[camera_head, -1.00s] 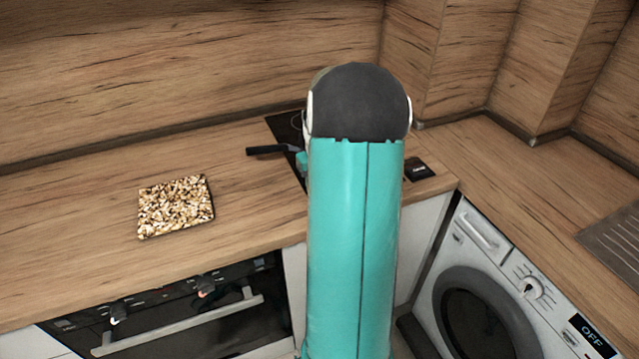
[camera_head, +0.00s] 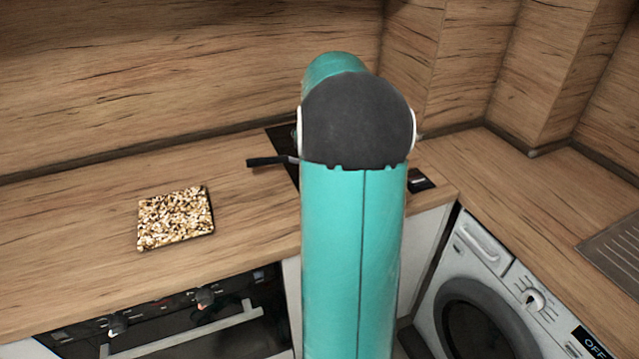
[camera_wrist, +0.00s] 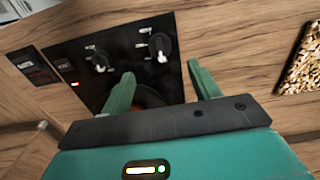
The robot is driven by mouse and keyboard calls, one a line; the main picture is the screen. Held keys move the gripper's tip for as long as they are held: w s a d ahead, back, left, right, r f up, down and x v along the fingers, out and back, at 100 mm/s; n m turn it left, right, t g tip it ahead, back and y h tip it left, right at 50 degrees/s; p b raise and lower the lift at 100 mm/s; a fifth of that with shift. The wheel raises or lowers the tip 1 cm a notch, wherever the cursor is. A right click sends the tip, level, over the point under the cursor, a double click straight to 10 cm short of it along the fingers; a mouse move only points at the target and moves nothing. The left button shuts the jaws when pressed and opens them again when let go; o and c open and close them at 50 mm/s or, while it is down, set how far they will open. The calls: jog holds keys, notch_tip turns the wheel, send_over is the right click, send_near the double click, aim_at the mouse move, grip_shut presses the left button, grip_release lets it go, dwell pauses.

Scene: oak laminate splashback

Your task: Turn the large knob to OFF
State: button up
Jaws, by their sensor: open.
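In the wrist view a black panel carries two dark round knobs with white pointers. The right knob (camera_wrist: 160,48) looks slightly larger than the left knob (camera_wrist: 101,62), and both have small white marks too small to read. My gripper (camera_wrist: 161,69) is open and empty, its two green fingers apart and pointing toward the panel. The right knob appears beyond the gap between the fingertips; no contact is visible. An orange-red round area (camera_wrist: 150,97) shows partly behind the left finger. In the head view my arm hides the gripper and most of the black hob (camera_head: 285,143).
A mosaic board (camera_head: 175,217) lies on the wooden counter, left of a dark handle (camera_head: 268,162). A small black box (camera_head: 421,180) sits right of my arm.

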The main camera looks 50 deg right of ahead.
notch_tip(320, 180, up, 4)
jog(key=shift+f, duration=0.1)
dwell(0.6)
jog(key=w+a+r+n+t+h, duration=0.1)
jog(key=a+r+n, duration=0.15)
jog(key=a, duration=0.95)
jog(key=w+a+r+n+t, duration=0.1)
jog(key=a+r, duration=0.3)
jog(key=a, duration=0.8)
jog(key=s+a+f+n+t, duration=0.1)
jog(key=s+a, duration=0.4)
jog(key=a, duration=0.4)
jog(key=s+a+f+n+t+y, duration=0.1)
jog(key=s+a+f+t, duration=0.1)
jog(key=s+a, duration=0.3)
jog(key=a, duration=0.3)
jog(key=shift+a+t, duration=0.3)
jog(key=shift+a, duration=0.05)
jog(key=shift+f+n, duration=0.1)
jog(key=shift+n, duration=0.15)
jog(key=c, duration=0.5)
jog(key=shift+w+d, duration=0.1)
jog(key=shift+c, duration=0.2)
